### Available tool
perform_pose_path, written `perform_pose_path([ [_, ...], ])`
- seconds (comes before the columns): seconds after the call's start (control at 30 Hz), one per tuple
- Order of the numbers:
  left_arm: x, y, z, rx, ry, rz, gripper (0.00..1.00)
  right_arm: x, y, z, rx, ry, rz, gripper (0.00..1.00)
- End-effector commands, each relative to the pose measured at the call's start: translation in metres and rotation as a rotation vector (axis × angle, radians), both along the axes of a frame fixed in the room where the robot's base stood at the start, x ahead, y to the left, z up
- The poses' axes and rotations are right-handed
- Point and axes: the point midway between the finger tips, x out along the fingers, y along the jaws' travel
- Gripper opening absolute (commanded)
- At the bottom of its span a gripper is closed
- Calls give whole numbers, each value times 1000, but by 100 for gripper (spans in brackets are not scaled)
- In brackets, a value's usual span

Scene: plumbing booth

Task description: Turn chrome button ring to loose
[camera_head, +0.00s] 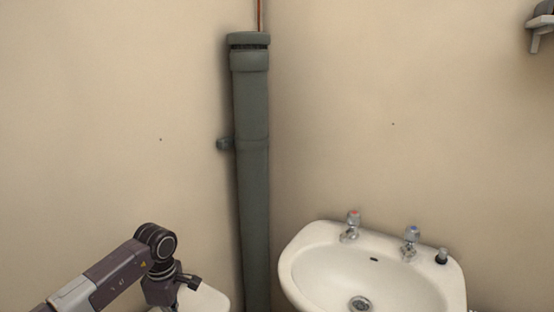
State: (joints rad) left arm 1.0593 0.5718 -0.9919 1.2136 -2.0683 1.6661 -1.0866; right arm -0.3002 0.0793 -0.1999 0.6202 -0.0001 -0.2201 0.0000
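No chrome button ring can be made out in the head view. A white rounded surface (206,299) shows at the bottom edge, left of the grey pipe, partly hidden behind my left arm. I cannot tell what it belongs to. My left arm comes in from the lower left, and its wrist points down in front of this white surface. The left fingers are below the picture edge. My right arm and gripper are not in view.
A grey vertical pipe (252,180) stands in the wall corner. A white washbasin (320,262) is at the lower right, with a red-marked tap (352,227), a blue-marked tap (410,243) and a small dark-based object (442,256) on its rim. A shelf bracket (541,30) is at upper right.

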Motion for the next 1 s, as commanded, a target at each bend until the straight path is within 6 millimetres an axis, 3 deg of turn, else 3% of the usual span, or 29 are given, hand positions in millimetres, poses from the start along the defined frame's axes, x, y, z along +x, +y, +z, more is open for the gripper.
perform_pose_path([
  [0.63,0,8,0,2,0,1,0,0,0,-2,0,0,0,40],
  [1.0,0,0,0,3,-1,0,0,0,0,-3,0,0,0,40],
])
